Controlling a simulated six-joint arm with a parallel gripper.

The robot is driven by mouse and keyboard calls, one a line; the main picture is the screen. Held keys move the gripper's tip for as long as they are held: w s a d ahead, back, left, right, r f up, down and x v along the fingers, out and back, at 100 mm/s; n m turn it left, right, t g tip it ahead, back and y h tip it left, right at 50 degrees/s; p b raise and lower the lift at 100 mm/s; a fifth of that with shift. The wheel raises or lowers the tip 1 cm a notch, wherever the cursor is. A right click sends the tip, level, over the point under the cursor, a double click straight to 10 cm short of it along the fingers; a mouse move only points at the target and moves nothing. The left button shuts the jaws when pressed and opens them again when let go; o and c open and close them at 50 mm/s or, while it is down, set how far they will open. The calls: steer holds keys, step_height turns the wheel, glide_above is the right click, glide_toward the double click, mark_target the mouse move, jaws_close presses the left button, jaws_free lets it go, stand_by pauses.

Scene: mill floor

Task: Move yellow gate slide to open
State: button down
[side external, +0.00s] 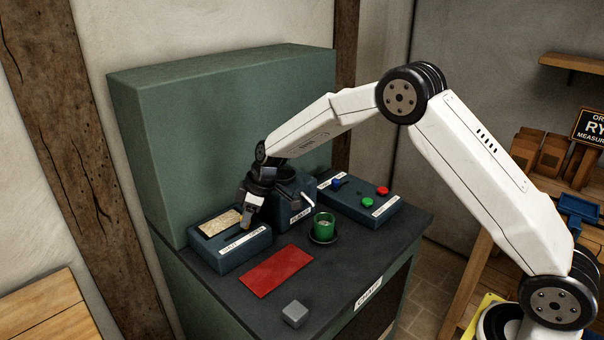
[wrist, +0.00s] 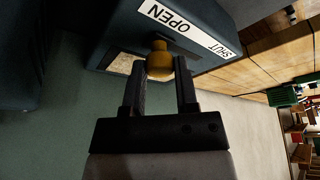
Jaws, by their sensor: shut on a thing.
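The gate slide's yellow knob (wrist: 159,62) shows between the two fingers of my gripper (wrist: 160,75) in the wrist view. My gripper is shut on it. The knob is on a dark blue gate box (side external: 232,257) with a white label reading SHUT at left and OPEN at right in the side view. In the wrist view the knob is closer to the word OPEN (wrist: 170,20) than to SHUT. In the side view my gripper (side external: 247,222) is over the OPEN end of the box and hides the knob. A tan grainy patch (side external: 219,223) shows in the box top.
A blue unit with a white lever (side external: 307,199) stands just right of my gripper. A button box (side external: 375,207) is farther right. A green panel rises behind.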

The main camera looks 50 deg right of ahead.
steer(key=shift+d, duration=0.35)
steer(key=shift+c, duration=1.9)
jaws_free()
steer(key=shift+a, duration=0.1)
steer(key=shift+s+r, duration=0.15)
steer(key=shift+r, duration=0.3)
steer(key=v, duration=0.7)
steer(key=shift+f, duration=0.1)
